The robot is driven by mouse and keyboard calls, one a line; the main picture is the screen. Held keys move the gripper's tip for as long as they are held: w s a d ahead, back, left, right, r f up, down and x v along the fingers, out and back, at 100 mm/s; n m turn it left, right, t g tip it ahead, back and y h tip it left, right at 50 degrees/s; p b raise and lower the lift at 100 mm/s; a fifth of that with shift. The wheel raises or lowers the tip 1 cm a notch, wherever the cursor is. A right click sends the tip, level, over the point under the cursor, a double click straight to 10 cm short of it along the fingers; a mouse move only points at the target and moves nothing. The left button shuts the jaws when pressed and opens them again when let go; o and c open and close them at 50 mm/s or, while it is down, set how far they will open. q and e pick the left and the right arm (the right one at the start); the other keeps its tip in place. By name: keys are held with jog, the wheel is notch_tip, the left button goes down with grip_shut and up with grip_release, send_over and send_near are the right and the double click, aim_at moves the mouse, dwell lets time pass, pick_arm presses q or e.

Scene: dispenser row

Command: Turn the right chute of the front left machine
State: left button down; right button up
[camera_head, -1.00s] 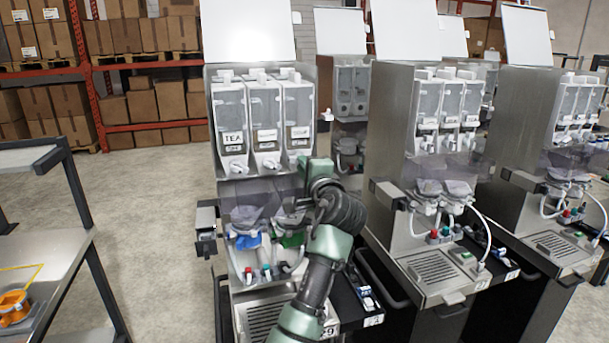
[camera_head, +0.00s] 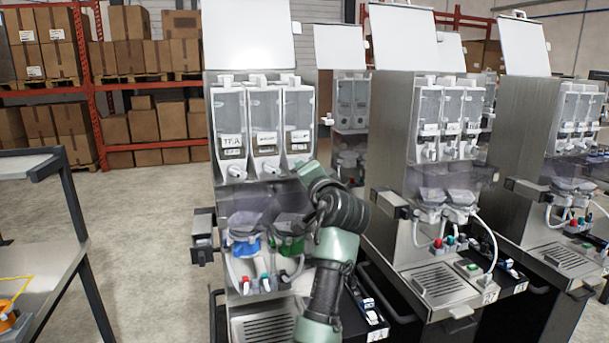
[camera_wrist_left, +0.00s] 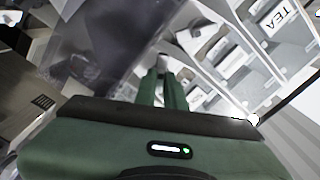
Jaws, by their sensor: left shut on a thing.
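The front left machine (camera_head: 222,130) is a steel dispenser with three clear canisters; the left canister (camera_head: 231,118) is labelled TEA. The left chute (camera_head: 236,172) and middle chute (camera_head: 271,168) are white spouts and show clearly. My left gripper (camera_head: 308,172) is at the base of the right canister (camera_head: 299,112), and its body hides the right chute in the head view. In the left wrist view the green fingers (camera_wrist_left: 163,88) are close together on the whitish chute (camera_wrist_left: 163,61). The chute's exact angle is hard to tell. My right gripper is not in view.
Below the canisters are a blue part (camera_head: 246,247), a green part (camera_head: 291,246) and a drip tray (camera_head: 266,326). Another machine (camera_head: 395,130) stands close on the right. A metal table (camera_head: 35,250) is at left, with open floor between.

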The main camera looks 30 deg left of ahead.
pick_arm(q)
jog(key=shift+f, duration=0.1)
dwell(0.3)
jog(key=c, duration=1.5)
grip_release()
jog(key=b+v, duration=0.2)
jog(key=v, duration=0.5)
jog(key=shift+s+d+b, duration=0.25)
jog(key=shift+s+b, duration=0.05)
jog(key=shift+b, duration=0.1)
